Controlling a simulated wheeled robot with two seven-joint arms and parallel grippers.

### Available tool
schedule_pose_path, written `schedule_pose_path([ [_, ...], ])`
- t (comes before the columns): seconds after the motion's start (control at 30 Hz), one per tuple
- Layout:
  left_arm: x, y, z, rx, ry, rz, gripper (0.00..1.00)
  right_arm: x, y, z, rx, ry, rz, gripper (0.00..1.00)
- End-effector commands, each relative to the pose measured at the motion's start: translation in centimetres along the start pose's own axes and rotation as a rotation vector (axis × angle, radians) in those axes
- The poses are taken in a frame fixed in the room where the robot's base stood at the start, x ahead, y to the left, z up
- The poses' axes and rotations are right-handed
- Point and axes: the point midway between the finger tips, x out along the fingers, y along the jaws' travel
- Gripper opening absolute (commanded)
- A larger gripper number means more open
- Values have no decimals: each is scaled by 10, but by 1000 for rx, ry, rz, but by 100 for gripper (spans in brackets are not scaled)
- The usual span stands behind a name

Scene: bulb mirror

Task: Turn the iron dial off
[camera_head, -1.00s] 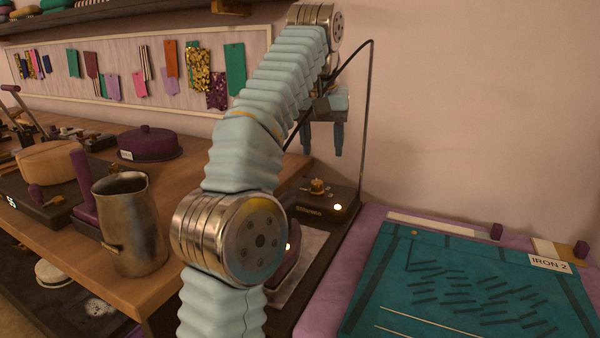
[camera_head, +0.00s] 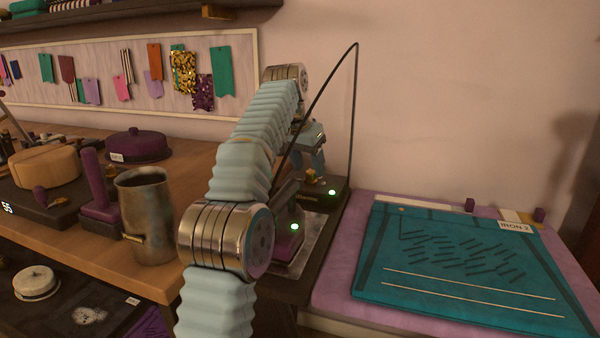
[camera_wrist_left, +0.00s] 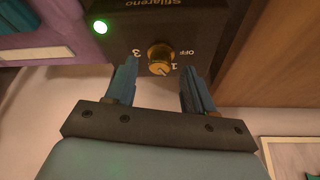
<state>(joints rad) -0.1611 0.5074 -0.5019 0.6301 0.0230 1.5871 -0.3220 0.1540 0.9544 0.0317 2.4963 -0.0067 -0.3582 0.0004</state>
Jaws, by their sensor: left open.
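The brass iron dial (camera_head: 311,177) sits on the dark control box (camera_head: 333,185) of the ironing station. In the left wrist view the dial (camera_wrist_left: 160,56) shows close, with the marks OFF, 1 and 3 around it. A pale mark on its lower edge lies close to the 1. My left gripper (camera_head: 311,165) is above the box. In the wrist view the left gripper (camera_wrist_left: 159,68) is open, one finger on each side of the dial, with gaps visible. A lamp (camera_wrist_left: 100,27) on the box glows green. My right gripper is out of view.
The purple iron (camera_head: 288,238) stands on its plate in front of the box, partly behind my left arm, with a green lamp lit. A thin cable arches up beside the box. A metal jug (camera_head: 148,215) stands left; a teal pressing mat (camera_head: 450,285) lies right.

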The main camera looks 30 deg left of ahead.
Motion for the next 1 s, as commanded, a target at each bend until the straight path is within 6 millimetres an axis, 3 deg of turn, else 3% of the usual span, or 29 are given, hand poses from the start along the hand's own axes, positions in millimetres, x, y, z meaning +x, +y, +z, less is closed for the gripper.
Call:
schedule_pose_path([
  [0.17,17,-1,-6,0,-1,-1,53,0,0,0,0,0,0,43],
  [0.43,18,0,-7,0,0,0,53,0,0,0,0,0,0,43],
  [0.8,18,0,-7,0,0,0,0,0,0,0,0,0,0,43],
  [1.0,18,0,-7,-10,0,-5,0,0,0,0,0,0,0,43],
])
